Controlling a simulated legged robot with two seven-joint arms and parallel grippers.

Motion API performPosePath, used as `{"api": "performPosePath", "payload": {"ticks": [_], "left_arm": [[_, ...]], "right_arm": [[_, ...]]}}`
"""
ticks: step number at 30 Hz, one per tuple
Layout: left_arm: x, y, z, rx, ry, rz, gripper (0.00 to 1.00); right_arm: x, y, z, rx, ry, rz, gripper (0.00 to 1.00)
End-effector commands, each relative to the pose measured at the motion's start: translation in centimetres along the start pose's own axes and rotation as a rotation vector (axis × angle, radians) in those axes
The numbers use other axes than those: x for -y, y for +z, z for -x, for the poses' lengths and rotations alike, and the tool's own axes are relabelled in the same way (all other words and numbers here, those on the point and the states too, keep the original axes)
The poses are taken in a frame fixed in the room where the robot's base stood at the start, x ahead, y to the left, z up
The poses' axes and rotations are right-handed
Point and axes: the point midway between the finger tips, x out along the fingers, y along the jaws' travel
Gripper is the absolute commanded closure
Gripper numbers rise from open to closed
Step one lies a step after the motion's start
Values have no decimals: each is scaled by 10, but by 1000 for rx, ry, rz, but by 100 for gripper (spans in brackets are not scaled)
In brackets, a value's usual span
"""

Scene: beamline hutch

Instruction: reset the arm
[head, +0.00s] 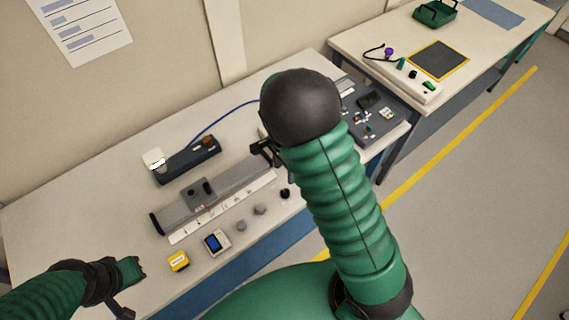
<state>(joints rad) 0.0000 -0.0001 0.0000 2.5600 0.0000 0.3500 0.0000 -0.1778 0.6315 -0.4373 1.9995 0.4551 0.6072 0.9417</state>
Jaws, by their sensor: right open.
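My right arm rises through the middle of the head view, with a large dark joint at its top. My right gripper (264,150) shows partly behind that joint, black, open, with nothing visible between its fingers. It appears above the far right end of a grey rail with a white scale (222,205); I cannot tell whether it touches. My left arm comes in at the lower left, and its end (128,282) is over the bench's front left part. The left fingers cannot be made out clearly.
On the bench (75,215) are a dark box with a blue cable (188,160), a yellow block (178,261), a small meter with a blue screen (216,242) and several small knobs. A grey panel (385,118) lies right. A second table (375,40) stands beyond.

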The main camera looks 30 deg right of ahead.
Motion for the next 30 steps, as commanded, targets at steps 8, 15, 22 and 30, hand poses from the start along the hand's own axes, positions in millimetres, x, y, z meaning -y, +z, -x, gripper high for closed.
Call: {"api": "performPosePath", "payload": {"ticks": [8, 15, 22, 30], "left_arm": [[0, 0, 1, 0, 0, 0, 100], [0, 0, 1, 0, 0, 0, 100], [0, 0, 0, 0, 0, 0, 100], [0, 2, -6, 0, 0, 0, 100]], "right_arm": [[0, 0, 30, 0, 2, 0, 48], [0, 0, 30, 0, 2, 0, 48], [-6, 7, 33, 8, -10, 87, 48], [-76, 67, 69, -101, -157, 1170, 48]]}}
